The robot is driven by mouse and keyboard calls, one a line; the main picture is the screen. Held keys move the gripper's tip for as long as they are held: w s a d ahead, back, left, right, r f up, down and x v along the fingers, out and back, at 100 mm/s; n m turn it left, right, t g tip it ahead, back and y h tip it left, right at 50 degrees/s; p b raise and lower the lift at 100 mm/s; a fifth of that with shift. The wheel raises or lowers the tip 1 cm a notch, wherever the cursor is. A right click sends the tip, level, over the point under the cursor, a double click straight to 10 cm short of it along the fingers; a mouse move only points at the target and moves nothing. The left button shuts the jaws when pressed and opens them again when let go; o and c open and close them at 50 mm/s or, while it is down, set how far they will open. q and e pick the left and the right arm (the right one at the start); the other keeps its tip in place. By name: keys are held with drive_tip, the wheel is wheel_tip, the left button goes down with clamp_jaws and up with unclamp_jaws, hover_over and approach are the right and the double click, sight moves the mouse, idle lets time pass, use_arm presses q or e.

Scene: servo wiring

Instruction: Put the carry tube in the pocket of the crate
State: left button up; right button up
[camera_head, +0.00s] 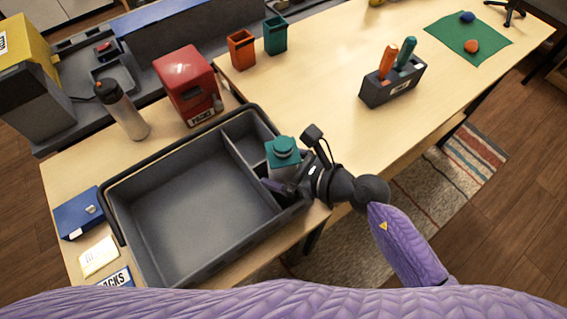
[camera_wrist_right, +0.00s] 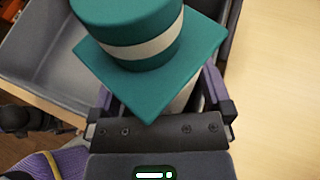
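The carry tube (camera_head: 283,152) has a teal round cap on a square teal collar and a pale body below. It stands roughly upright at the right side of the grey crate (camera_head: 113,208), over the narrow compartments there. My right gripper (camera_head: 277,184) has its purple fingers on either side of the pale body and appears shut on it. In the right wrist view the teal cap (camera_wrist_right: 135,32) and collar fill the middle and hide most of the grip. The tube's lower end is hidden, so its depth in the pocket cannot be told. My left gripper is out of view.
A red box (camera_head: 187,82) and a bottle (camera_head: 122,110) stand behind the crate. A blue box (camera_head: 78,214) lies left of it. Orange (camera_head: 241,50) and teal (camera_head: 275,35) cups stand farther back. A dark holder (camera_head: 393,84) is to the right, with clear table between.

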drive_tip(key=shift+r, duration=0.2)
drive_tip(key=p+v, duration=0.1)
drive_tip(key=v, duration=1.1)
idle(1.0)
